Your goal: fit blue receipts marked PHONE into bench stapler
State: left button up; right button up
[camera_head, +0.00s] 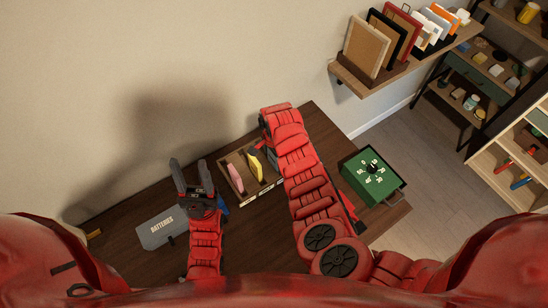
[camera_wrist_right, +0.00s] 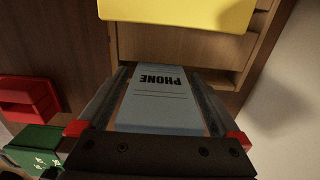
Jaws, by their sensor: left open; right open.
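The blue receipts marked PHONE (camera_wrist_right: 162,108) lie between the fingers of my right gripper (camera_wrist_right: 158,76) in the right wrist view. The fingers are open, one on each side of the stack. In the head view my right arm hides most of this gripper and the right end of the divided wooden tray (camera_head: 253,208). My left gripper (camera_head: 190,176) is open and empty, left of the tray. A red object (camera_wrist_right: 28,97) beside the green box may be the bench stapler; in the head view my right arm mostly covers it.
The tray also holds a pink stack (camera_head: 235,177) and a yellow stack (camera_head: 255,164). A grey box labelled BATTERIES (camera_head: 161,228) lies near my left gripper. A green box with numbers (camera_head: 372,176) stands at the table's right end. A wall shelf (camera_head: 408,76) holds frames.

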jog(key=c, duration=1.3)
jog(key=shift+r, duration=0.15)
